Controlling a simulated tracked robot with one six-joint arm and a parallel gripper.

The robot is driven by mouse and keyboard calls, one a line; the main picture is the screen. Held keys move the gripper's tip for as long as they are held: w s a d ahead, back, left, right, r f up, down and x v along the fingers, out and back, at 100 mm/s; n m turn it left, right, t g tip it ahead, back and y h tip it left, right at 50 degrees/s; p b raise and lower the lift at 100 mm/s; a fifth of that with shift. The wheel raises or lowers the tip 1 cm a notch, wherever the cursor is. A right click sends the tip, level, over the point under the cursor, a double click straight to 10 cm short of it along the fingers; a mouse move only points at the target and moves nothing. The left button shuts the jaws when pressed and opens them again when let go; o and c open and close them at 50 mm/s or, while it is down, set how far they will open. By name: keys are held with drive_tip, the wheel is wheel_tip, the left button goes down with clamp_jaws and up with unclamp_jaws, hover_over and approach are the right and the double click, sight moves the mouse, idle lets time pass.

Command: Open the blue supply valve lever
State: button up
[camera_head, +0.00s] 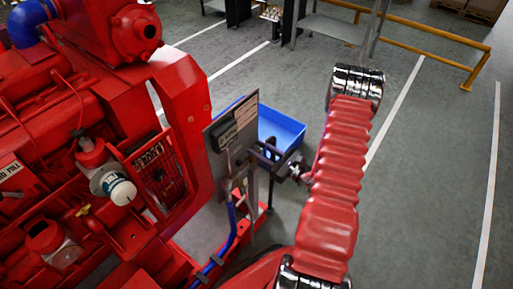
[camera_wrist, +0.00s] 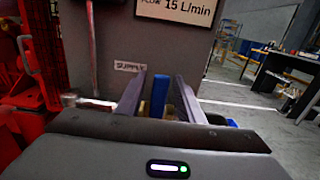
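The blue supply valve lever (camera_wrist: 159,96) stands upright in the wrist view, below the "SUPPLY" label (camera_wrist: 129,67) on the grey panel (camera_wrist: 112,40). Brass-coloured fittings (camera_wrist: 144,109) show beside its lower part. My gripper (camera_wrist: 160,82) is open, with one finger on each side of the lever and a gap visible on both sides. In the head view my gripper (camera_head: 266,150) is close to the front of the panel (camera_head: 232,124). The lever cannot be made out there, and its lower end is hidden by my gripper body in the wrist view.
The red engine (camera_head: 95,120) fills the left of the head view. A blue bin (camera_head: 285,128) stands behind the panel. A blue hose (camera_head: 231,225) runs below it. A yellow rail (camera_head: 430,35) and shelving are at the back. Open floor lies to the right.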

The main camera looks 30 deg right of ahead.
drive_tip(key=shift+x, duration=0.8)
clamp_jaws()
drive_tip(key=shift+d, duration=0.1)
